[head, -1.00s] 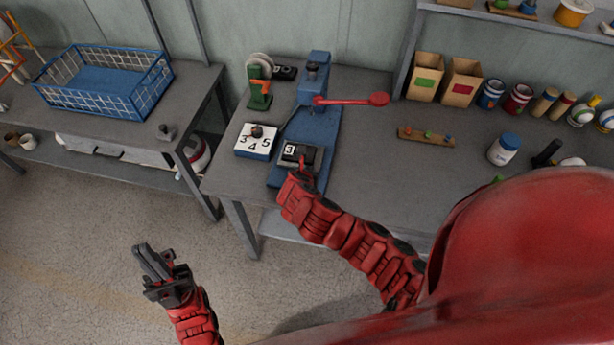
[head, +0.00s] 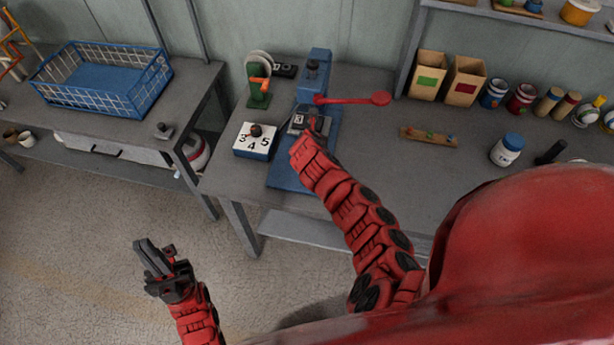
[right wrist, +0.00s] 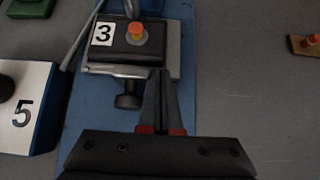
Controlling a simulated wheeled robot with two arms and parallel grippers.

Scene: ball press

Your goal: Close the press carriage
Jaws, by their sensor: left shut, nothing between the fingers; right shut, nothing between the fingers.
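The blue press (head: 312,92) stands on the workbench with its red lever (head: 352,99) pointing right. Its carriage (head: 299,122), a dark block marked 3, sits on the blue base under the press head. My left gripper (head: 152,258) is shut and empty above the floor.
A white dial box (head: 255,140) with numbers stands just left of the press base. A green device (head: 259,90) is behind it. A blue basket (head: 105,85) is on the left table.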

